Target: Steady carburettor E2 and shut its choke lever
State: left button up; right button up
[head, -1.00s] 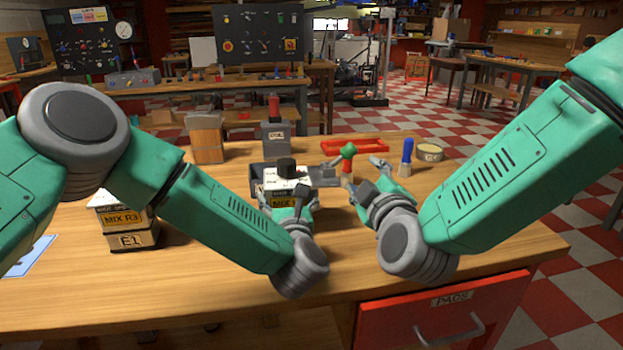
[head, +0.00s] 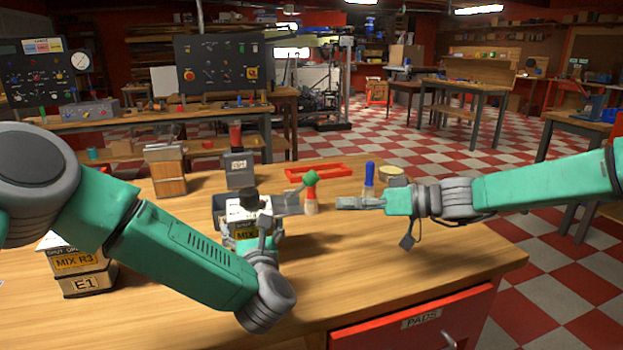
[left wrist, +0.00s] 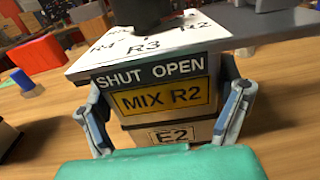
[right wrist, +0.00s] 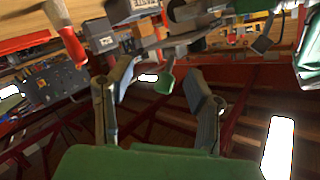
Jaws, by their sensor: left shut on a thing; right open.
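Carburettor E2 (head: 240,214) stands upright on the bench, its E2 and MIX R2 labels clear in the left wrist view (left wrist: 172,97). My left gripper (left wrist: 168,112) is shut on it, one finger against each side. The choke lever (head: 289,204) is a grey arm reaching right from the carburettor, on the OPEN side of its SHUT/OPEN plate, with a green knob (head: 311,178) near its end. My right gripper (head: 347,203) is open and empty, right of the knob and apart from it. In the right wrist view the green knob (right wrist: 165,81) shows beyond the spread fingers.
Carburettor E1 (head: 85,265) stands at the bench's left. The front right bench top is clear.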

aim_at(311, 178)
notch_tip(311, 178, up, 4)
jog(key=d+y, duration=0.3)
jog(key=x, duration=1.2)
jog(key=shift+w+d+f, duration=0.1)
jog(key=shift+w+d, duration=0.05)
jog(key=shift+w, duration=0.25)
jog(key=shift+c, duration=0.4)
grip_shut()
